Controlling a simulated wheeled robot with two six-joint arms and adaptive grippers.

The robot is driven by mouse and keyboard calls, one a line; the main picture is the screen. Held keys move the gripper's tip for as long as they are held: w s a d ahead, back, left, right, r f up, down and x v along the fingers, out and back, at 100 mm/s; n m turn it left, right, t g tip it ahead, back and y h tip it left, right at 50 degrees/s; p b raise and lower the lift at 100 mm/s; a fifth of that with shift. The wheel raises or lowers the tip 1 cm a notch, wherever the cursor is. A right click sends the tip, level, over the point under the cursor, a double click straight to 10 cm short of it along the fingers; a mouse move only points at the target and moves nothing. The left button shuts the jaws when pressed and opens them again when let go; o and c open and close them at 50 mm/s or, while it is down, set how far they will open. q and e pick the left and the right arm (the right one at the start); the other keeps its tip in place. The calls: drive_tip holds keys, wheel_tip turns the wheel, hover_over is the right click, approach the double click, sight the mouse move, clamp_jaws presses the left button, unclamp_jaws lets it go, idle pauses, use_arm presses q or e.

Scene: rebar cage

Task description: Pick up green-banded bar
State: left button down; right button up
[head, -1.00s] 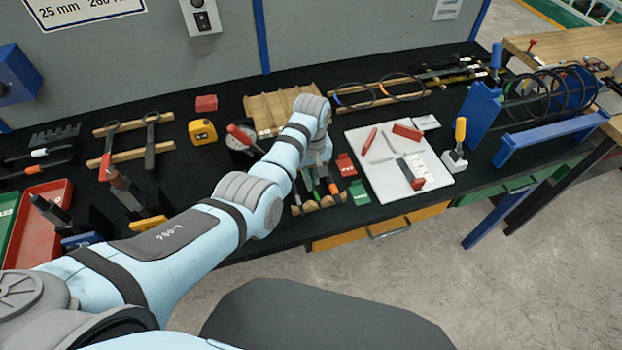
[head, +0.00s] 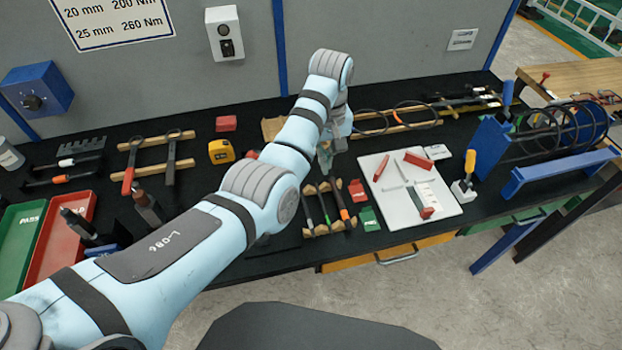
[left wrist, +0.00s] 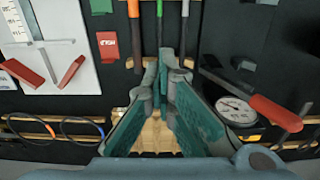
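The green-banded bar (left wrist: 163,22) shows in the left wrist view between an orange-banded bar (left wrist: 135,38) and a white-banded bar (left wrist: 185,28). In the head view the wooden rack (head: 309,232) carries these bars side by side, the orange-banded one (head: 344,213) at the right. My left gripper (left wrist: 160,82) points down by the far end of the rack. A narrow gap shows between its fingertips, lined up with the green-banded bar; the tips hide that bar's far end. I see no clear contact. My left gripper (head: 326,160) is partly hidden by its wrist in the head view. My right gripper is out of view.
A white board (head: 408,212) with red tools lies right of the rack, with red and green tags between them. A dial gauge (left wrist: 237,110) and red-handled tool lie close beside the gripper. A slotted wooden block (left wrist: 155,135) lies beyond it.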

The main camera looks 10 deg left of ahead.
use_arm(q)
wheel_tip(320, 180, up, 3)
drive_tip(key=shift+r, duration=0.15)
drive_tip(key=c, duration=2.3)
unclamp_jaws()
drive_tip(key=o, duration=1.8)
drive_tip(key=shift+c, duration=0.5)
